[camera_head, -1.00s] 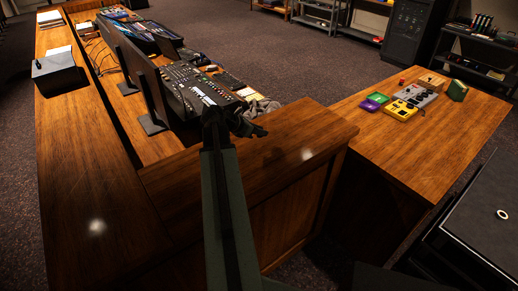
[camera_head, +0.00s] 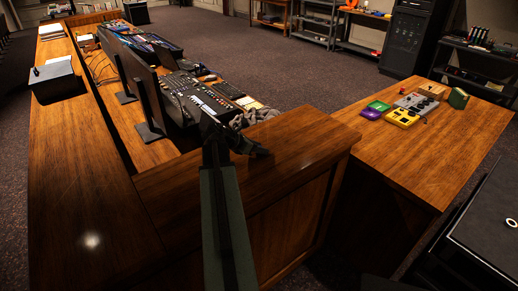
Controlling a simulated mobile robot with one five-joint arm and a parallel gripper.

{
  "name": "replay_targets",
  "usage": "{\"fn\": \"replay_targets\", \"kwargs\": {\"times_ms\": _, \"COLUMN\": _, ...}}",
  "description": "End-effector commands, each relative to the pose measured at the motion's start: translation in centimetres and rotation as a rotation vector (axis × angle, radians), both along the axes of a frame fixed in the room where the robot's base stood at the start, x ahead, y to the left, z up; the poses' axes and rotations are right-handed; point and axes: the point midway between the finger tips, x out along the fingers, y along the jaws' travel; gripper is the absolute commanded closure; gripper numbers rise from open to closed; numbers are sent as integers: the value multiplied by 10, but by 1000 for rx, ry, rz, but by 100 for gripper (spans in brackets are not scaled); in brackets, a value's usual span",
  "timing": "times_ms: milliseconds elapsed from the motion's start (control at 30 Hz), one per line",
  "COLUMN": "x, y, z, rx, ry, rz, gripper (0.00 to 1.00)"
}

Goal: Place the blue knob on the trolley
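My gripper (camera_head: 248,143) is at the end of my raised arm, above the near end of the wooden desk (camera_head: 75,180). It is dark and small, and I cannot tell whether its fingers are open or whether it holds anything. I cannot make out a blue knob in this view. A dark flat-topped unit (camera_head: 490,225) with a small white ring on top stands at the lower right, partly cut off by the frame. I cannot tell whether it is the trolley.
A mixing console (camera_head: 190,97) and monitors (camera_head: 144,90) stand on the desk. A wooden side table (camera_head: 425,160) at the right bears a yellow box (camera_head: 402,117), purple and green boxes and a grey device. Dark carpet (camera_head: 275,60) is clear behind. Shelves and a black rack (camera_head: 407,40) stand farther back.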

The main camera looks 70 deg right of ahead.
Motion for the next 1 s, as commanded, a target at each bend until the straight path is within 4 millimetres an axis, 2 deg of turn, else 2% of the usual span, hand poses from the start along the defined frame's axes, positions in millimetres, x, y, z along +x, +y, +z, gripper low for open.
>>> {"fn": "replay_targets", "kwargs": {"times_ms": 367, "x": 2, "y": 2, "z": 3, "rx": 0, "ry": 0, "rz": 1, "gripper": 56}}
{"fn": "replay_targets", "kwargs": {"times_ms": 533, "x": 10, "y": 16, "z": 20, "rx": 1, "ry": 1, "rz": 3, "gripper": 56}}
{"fn": "replay_targets", "kwargs": {"times_ms": 733, "x": 26, "y": 44, "z": 44, "rx": 0, "ry": 0, "rz": 4, "gripper": 56}}
{"fn": "replay_targets", "kwargs": {"times_ms": 833, "x": 32, "y": 53, "z": 49, "rx": 0, "ry": 0, "rz": 3, "gripper": 56}}
{"fn": "replay_targets", "kwargs": {"times_ms": 1000, "x": 34, "y": 54, "z": 51, "rx": 0, "ry": -1, "rz": 1, "gripper": 56}}
